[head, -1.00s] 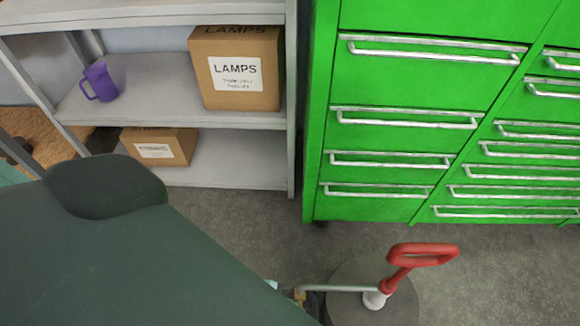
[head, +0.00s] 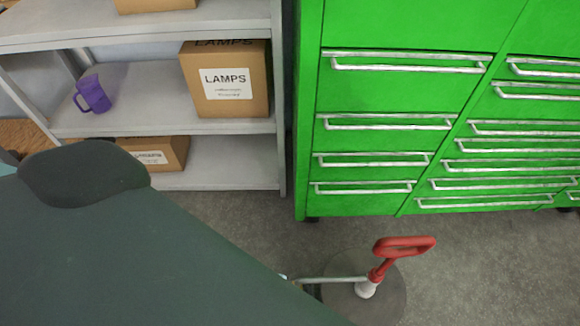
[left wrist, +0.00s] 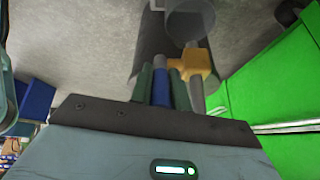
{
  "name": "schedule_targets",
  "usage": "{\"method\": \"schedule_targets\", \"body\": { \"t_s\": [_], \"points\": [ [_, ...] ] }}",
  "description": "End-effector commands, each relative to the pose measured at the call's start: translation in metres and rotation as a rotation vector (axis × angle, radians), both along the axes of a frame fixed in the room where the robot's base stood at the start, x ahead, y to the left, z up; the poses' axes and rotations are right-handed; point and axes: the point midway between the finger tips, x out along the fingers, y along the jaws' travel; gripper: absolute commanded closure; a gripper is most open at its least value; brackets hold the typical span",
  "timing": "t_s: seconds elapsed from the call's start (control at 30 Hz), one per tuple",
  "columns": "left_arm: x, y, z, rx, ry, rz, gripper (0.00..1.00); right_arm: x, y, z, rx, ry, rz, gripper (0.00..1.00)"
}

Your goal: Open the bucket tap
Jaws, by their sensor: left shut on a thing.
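In the left wrist view, the two dark green fingers of my left gripper (left wrist: 160,85) are shut on a blue lever-like piece (left wrist: 161,93) between them. Right beside it is a yellow brass-like tap body (left wrist: 198,62) joined to a grey pipe (left wrist: 197,97). In the head view, a red handle (head: 404,246) stands on a white fitting (head: 366,290) over a round grey top (head: 390,300), which seems to be the bucket. A thin metal pipe (head: 335,280) runs left from it. My left arm hides the tap and gripper there. My right gripper is not in view.
A green drawer cabinet (head: 400,95) with silver handles stands behind. A grey shelf (head: 215,155) at left holds a LAMPS box (head: 228,85), smaller boxes and a purple mug (head: 93,95). Bare grey floor (head: 490,265) lies to the right of the red handle.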

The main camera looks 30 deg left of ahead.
Motion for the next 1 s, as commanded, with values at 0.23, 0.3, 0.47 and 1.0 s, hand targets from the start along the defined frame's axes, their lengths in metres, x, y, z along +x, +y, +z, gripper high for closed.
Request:
{"method": "schedule_targets", "body": {
  "t_s": [0.23, 0.3, 0.47, 1.0],
  "points": [
    [0.001, 0.003, 0.0, 0.004, -0.002, 0.003, 0.78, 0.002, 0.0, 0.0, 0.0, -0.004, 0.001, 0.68],
    [0.001, 0.002, 0.0, 0.002, -0.001, 0.003, 0.73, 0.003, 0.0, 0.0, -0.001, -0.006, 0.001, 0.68],
    [0.001, 0.001, 0.0, 0.001, -0.001, 0.002, 0.73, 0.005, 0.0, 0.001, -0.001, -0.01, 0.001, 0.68],
    [-0.013, 0.025, 0.051, 0.001, -0.004, 0.003, 0.73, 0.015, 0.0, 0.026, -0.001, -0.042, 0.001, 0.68]
  ]
}}
